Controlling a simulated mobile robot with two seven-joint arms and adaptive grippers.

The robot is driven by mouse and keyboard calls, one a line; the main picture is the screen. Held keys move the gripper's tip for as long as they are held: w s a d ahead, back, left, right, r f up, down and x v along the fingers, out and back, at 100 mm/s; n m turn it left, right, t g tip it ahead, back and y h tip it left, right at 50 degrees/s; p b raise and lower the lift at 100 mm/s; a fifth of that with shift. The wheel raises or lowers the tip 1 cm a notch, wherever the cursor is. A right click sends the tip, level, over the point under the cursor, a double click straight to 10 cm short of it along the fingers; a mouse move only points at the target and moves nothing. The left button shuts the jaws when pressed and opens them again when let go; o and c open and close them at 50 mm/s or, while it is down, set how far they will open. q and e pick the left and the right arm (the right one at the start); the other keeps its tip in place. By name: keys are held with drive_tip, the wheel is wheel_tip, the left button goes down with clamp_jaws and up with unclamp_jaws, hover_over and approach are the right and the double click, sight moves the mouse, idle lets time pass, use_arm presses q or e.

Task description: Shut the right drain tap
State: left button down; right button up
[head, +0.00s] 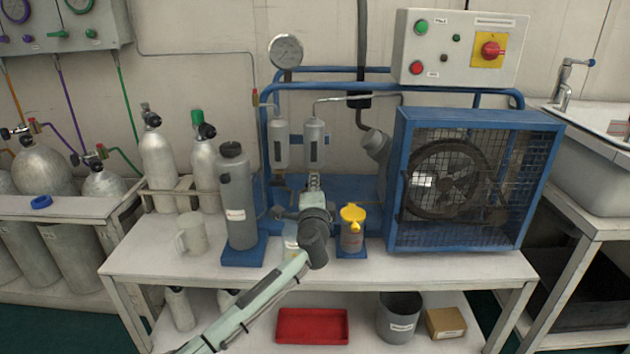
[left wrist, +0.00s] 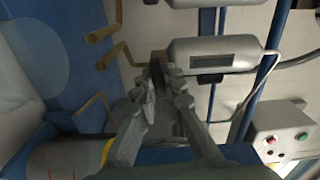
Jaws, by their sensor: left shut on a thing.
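The right separator bottle (head: 314,143), a grey cylinder, hangs beside the left one (head: 280,145) on the blue compressor frame. In the left wrist view the right separator (left wrist: 212,54) lies across the upper middle, its lower end towards my fingers. My left gripper (head: 314,180) is just below that bottle. In the left wrist view its fingers (left wrist: 166,82) are shut on the right drain tap at the bottle's lower end. The fingers mostly hide the tap, so its handle position cannot be told. My right gripper is not in view.
A yellow-topped container (head: 352,238) stands just right of my left arm. A tall grey cylinder (head: 238,200) and a mug (head: 191,233) stand left of it. The caged blue fan (head: 460,185) fills the bench's right side. Brass pipes (left wrist: 117,55) run near my fingers.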

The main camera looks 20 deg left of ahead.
use_arm(q)
drive_tip(key=shift+m+p, duration=0.3)
drive_tip(key=shift+m, duration=0.6)
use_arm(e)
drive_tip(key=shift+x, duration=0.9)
use_arm(q)
drive_tip(key=shift+f, duration=0.1)
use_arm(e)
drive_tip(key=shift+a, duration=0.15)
use_arm(q)
drive_tip(key=c, duration=1.6)
unclamp_jaws()
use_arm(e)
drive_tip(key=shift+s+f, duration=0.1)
use_arm(q)
drive_tip(key=v, duration=1.2)
